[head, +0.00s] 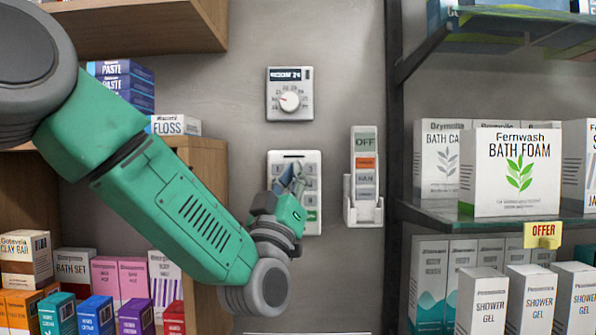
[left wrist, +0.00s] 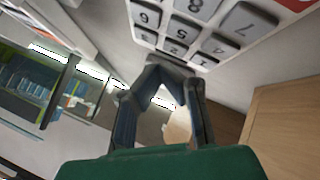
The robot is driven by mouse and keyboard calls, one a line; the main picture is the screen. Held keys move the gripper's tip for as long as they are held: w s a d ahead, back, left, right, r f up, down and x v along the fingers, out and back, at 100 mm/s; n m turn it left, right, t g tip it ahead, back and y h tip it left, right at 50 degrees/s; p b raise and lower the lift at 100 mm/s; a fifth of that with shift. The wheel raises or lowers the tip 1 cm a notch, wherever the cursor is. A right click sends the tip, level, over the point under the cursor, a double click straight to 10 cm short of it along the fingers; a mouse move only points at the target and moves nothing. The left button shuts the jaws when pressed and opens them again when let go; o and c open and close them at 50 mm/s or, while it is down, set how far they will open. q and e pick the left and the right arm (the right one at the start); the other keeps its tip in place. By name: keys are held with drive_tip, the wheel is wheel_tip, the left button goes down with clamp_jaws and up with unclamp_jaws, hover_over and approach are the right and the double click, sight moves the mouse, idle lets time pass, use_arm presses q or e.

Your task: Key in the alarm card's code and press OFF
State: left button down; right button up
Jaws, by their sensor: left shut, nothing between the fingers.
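The white keypad (head: 313,162) is fixed to the grey wall, with grey keys and a green key at its lower right. My left gripper (head: 291,176) is in front of it and hides its left and middle keys. In the left wrist view the keypad (left wrist: 228,58) shows at the top, with numbered keys including 7 and a red key at the corner. The left gripper (left wrist: 168,68) is shut and empty, its fingertips near the keys at the keypad's far edge. I cannot tell whether they touch. The alarm card is not recognisable in view. My right gripper is not in view.
A white thermostat (head: 290,94) with a dial is above the keypad. A remote marked OFF and FAN (head: 365,165) sits in a wall holder to its right. Shelves with boxes stand on both sides, including Bath Foam boxes (head: 511,172).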

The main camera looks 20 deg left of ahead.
use_arm(q)
drive_tip(key=shift+w+a, duration=0.1)
drive_tip(key=shift+a, duration=0.6)
drive_tip(key=shift+d, duration=0.55)
drive_tip(key=shift+a, duration=0.35)
drive_tip(key=shift+d, duration=0.65)
drive_tip(key=shift+w+d+r, duration=0.1)
drive_tip(key=shift+w+d, duration=0.05)
drive_tip(key=shift+w+a, duration=0.2)
drive_tip(key=shift+a, duration=0.7)
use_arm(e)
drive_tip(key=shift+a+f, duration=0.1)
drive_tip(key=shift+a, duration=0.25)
use_arm(q)
drive_tip(key=shift+d, duration=0.1)
